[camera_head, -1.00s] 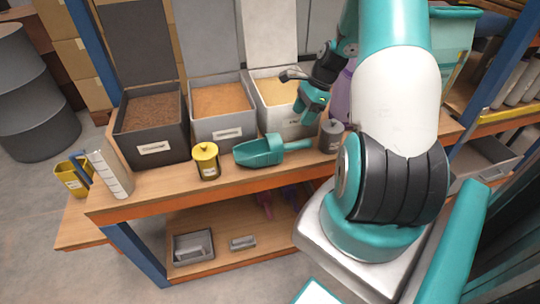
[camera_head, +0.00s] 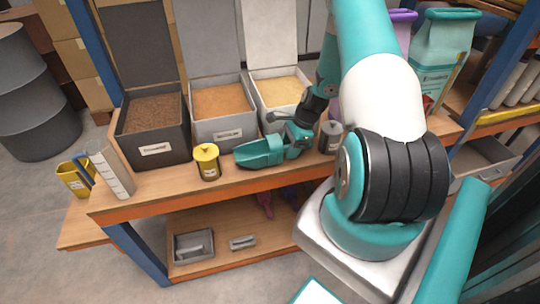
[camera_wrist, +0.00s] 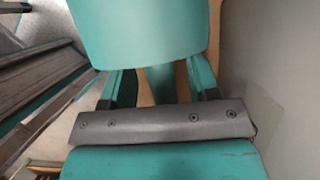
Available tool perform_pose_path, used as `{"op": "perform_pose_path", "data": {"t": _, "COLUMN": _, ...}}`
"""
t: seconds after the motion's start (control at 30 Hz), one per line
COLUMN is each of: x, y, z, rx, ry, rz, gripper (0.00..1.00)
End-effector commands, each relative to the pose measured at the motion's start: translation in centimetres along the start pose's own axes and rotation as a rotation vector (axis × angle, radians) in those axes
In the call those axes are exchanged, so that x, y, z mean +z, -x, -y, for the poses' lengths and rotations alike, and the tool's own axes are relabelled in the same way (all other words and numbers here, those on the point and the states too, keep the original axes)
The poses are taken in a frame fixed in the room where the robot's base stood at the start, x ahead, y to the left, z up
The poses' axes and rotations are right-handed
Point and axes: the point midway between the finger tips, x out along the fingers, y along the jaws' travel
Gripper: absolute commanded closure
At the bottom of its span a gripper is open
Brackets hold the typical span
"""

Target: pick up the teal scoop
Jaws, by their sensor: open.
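The teal scoop (camera_head: 258,153) lies on the wooden bench, its bowl to the left and its handle to the right. My gripper (camera_head: 293,148) is down at the handle, hiding most of it in the head view. In the wrist view, the scoop's bowl (camera_wrist: 140,30) fills the top and its handle (camera_wrist: 160,84) runs down between the two fingers of my gripper (camera_wrist: 160,90). The fingers are open, one on each side of the handle, with gaps showing.
Three open bins (camera_head: 152,140) (camera_head: 222,125) (camera_head: 280,92) with loose fill stand behind the scoop. A yellow canister (camera_head: 206,162) is left of it, a grey canister (camera_head: 331,138) right of my gripper. A white measuring container (camera_head: 111,174) stands at the bench's left end.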

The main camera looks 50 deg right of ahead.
Motion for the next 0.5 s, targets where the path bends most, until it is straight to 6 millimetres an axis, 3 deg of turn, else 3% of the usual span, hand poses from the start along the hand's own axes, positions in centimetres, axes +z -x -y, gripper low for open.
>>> {"op": "perform_pose_path", "data": {"t": 0.1, "x": -0.01, "y": 0.02, "z": 0.01, "rx": 0.0, "ry": 0.0, "rz": 0.0, "gripper": 0.45}}
{"op": "perform_pose_path", "data": {"t": 0.33, "x": -0.01, "y": 0.04, "z": 0.01, "rx": 0.0, "ry": 0.0, "rz": 0.0, "gripper": 0.98}}
{"op": "perform_pose_path", "data": {"t": 0.5, "x": 0.01, "y": 0.06, "z": 0.01, "rx": 0.0, "ry": 0.0, "rz": 0.0, "gripper": 1.0}}
